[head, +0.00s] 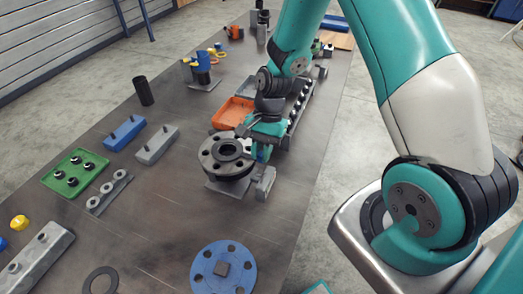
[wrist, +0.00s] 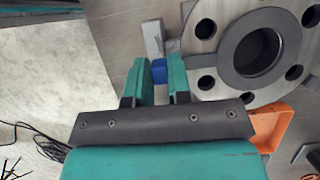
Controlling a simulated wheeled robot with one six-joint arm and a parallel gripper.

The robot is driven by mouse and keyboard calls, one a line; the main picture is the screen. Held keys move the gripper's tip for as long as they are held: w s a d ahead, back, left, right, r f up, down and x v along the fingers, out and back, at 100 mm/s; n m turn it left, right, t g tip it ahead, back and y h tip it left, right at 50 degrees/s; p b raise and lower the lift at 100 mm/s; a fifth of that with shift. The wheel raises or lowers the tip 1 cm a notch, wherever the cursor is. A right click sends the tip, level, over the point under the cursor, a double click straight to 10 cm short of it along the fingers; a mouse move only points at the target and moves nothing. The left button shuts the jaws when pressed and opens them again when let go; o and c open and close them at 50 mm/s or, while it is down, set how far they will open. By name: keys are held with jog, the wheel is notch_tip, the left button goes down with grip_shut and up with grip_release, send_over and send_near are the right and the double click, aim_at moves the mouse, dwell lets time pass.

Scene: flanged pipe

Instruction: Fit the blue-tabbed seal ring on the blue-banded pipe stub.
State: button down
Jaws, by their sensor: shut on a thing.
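My gripper (wrist: 161,78) is shut on a small blue tab (wrist: 159,71), which shows between its two fingers in the wrist view. The tab also shows in the head view (head: 262,154), close to the right side of a grey bolt-holed flange (wrist: 206,85).
A grey block (head: 265,184) stands just right of the flange. An orange tray (head: 232,112) lies behind. A blue flange disc (head: 222,271) and a loose black ring (head: 101,281) lie in front. A green tray (head: 62,183) and blue block (head: 125,133) are left.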

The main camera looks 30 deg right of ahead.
jog(key=c, duration=1)
grip_release()
jog(key=shift+r, duration=0.1)
jog(key=a+p+v, duration=0.1)
jog(key=p+v, duration=0.1)
jog(key=v, duration=0.6)
jog(key=s+r+p+v, duration=0.1)
jog(key=p+v, duration=0.2)
jog(key=v, duration=0.6)
jog(key=a+p+v, duration=0.1)
jog(key=p+v, duration=0.2)
jog(key=v, duration=0.5)
jog(key=shift+s+a+r, duration=0.3)
jog(key=shift+r, duration=0.1)
